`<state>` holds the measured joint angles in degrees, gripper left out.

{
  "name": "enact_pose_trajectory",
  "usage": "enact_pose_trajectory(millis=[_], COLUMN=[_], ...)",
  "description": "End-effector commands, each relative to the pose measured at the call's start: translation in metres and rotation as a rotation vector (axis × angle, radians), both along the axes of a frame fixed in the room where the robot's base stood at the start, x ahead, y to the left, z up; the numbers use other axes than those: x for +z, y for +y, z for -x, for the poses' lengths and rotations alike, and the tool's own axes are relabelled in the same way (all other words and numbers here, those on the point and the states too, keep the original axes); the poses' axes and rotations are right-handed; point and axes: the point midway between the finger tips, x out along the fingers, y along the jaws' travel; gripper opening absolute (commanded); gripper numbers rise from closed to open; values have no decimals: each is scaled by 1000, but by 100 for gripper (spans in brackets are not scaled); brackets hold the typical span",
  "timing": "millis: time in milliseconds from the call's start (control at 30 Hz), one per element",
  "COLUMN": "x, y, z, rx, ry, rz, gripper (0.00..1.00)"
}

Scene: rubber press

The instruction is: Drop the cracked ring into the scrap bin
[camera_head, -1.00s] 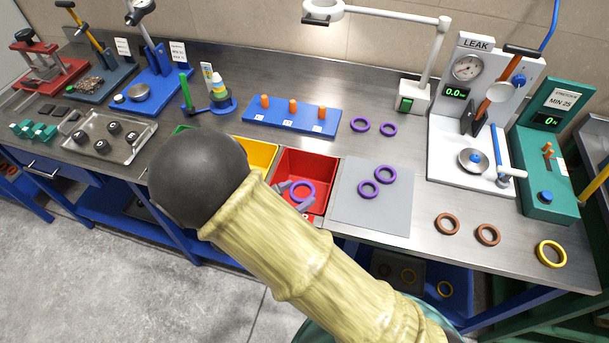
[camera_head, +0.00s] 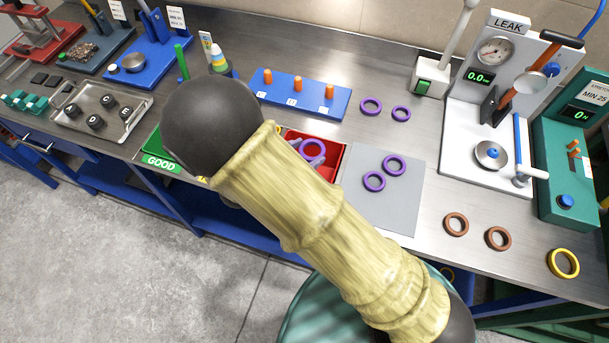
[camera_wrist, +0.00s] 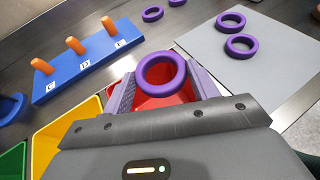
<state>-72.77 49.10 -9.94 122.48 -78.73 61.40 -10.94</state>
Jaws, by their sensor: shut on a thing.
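A purple ring (camera_wrist: 161,75) is held between the two purple-tinted fingers of my gripper (camera_wrist: 162,82) in the wrist view. I cannot make out a crack on it. The ring also shows in the head view (camera_head: 312,151), where my forearm hides much of the gripper. The red bin (camera_head: 339,160) lies behind and below the ring in both views; its inside shows red under the ring in the wrist view (camera_wrist: 172,98). The ring appears over the bin opening; its exact height above the bin is hard to tell.
A yellow bin (camera_wrist: 68,130) and a green bin marked GOOD (camera_head: 160,161) stand left of the red one. A grey mat (camera_head: 398,212) with two purple rings is to its right. A blue peg stand (camera_head: 335,103) and two more purple rings (camera_head: 371,106) are behind.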

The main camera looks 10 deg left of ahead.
Motion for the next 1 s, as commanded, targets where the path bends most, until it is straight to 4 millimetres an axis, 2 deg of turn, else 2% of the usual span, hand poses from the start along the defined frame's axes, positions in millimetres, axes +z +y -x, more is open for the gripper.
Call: enact_pose_trajectory(millis=[167,400,600,967,1000], x=[-12,-40,-57,-59,-59], y=[1,-3,-4,-1,-1], z=[0,-2,-3,-1,-1], rx=[2,-7,-9,-4,-3], ry=[0,1,0,0,0], rz=[0,2,1,-1,0], gripper=[37,37,37,37,61])
